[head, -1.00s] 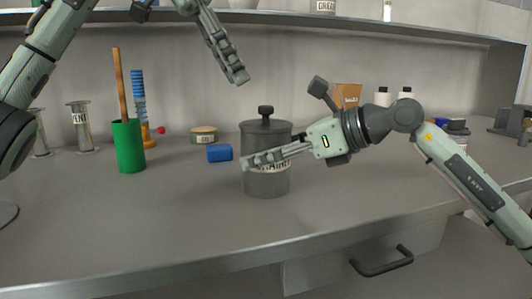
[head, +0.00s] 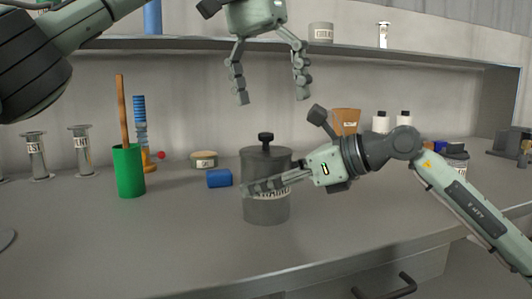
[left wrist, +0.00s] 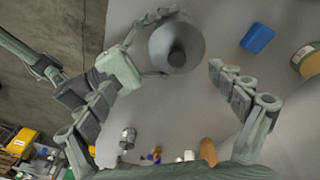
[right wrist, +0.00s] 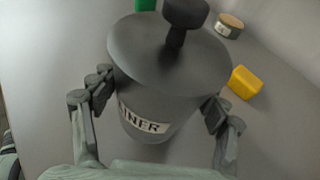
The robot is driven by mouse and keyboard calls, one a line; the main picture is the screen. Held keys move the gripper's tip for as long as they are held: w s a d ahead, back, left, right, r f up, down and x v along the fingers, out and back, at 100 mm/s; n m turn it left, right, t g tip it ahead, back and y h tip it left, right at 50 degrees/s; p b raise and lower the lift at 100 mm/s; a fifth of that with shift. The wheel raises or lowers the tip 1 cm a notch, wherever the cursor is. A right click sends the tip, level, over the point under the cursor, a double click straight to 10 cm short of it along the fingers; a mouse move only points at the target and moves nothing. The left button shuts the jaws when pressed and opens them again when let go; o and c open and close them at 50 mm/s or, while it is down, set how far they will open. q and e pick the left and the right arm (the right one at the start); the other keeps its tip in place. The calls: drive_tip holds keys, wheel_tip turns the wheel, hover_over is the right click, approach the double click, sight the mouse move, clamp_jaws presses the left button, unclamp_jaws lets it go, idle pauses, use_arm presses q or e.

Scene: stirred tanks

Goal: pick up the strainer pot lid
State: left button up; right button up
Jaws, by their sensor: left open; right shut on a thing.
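The strainer pot (head: 266,208) is a dark grey cylinder with a white label, standing upright on the counter. Its lid (head: 281,153) with a black knob (head: 266,138) sits on top. The pot's labelled side (right wrist: 148,124) and lid (right wrist: 160,52) fill the middle of the right wrist view. My right gripper (head: 262,186) is shut around the pot's body, below the lid. My left gripper (head: 272,97) is open and empty above the lid, fingers pointing down. In the left wrist view the lid (left wrist: 160,48) and knob (left wrist: 177,57) lie beyond and between its open fingers.
A blue block (head: 219,178) and a round labelled tin (head: 204,159) sit behind the pot, to the left. A green cup (head: 129,172) with a wooden stick stands further left. A shelf (head: 400,51) runs above the counter. An orange-brown box (head: 346,121) stands at the back right.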

sight(266, 133)
use_arm(q)
wheel_tip(266, 133, up, 5)
drive_tip(key=n+t+y, duration=0.1)
drive_tip(key=n+y, duration=0.1)
drive_tip(key=n, duration=0.5)
drive_tip(key=f, duration=0.4)
drive_tip(key=w+f, duration=0.1)
drive_tip(key=f, duration=0.3)
drive_tip(key=w+f, duration=0.1)
drive_tip(key=f, duration=0.2)
drive_tip(key=shift+a+f, duration=0.3)
drive_tip(key=shift+f, duration=0.1)
drive_tip(key=shift+c, duration=0.5)
drive_tip(key=shift+f, duration=0.1)
clamp_jaws()
